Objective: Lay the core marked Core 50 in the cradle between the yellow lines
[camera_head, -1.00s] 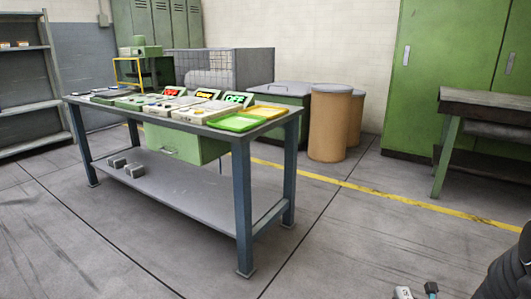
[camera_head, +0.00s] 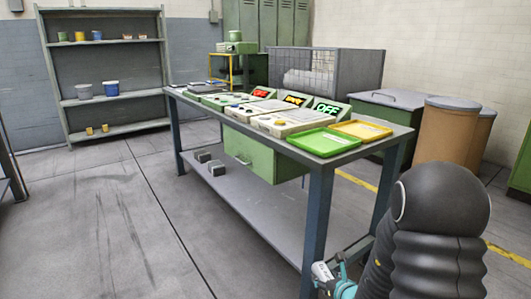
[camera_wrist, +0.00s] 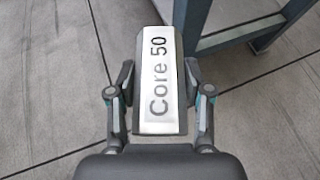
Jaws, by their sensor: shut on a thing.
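The core marked Core 50 (camera_wrist: 160,75) is a grey block with a white label in the wrist view. My gripper (camera_wrist: 160,92) is shut on it, with one finger against each long side. The core points forward, away from the palm, above the floor. In the head view my gripper (camera_head: 335,280) is low at the bottom edge, in front of the workbench's near leg and partly cut off. I cannot make out a cradle between yellow lines in either view.
A workbench (camera_head: 372,150) carries a green tray (camera_head: 325,141), a yellow tray (camera_head: 361,130) and several consoles with lit displays (camera_head: 325,108). Small grey blocks (camera_head: 210,162) lie on its lower shelf. A shelf rack (camera_head: 105,52) stands at the back left. Floor left of the bench is clear.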

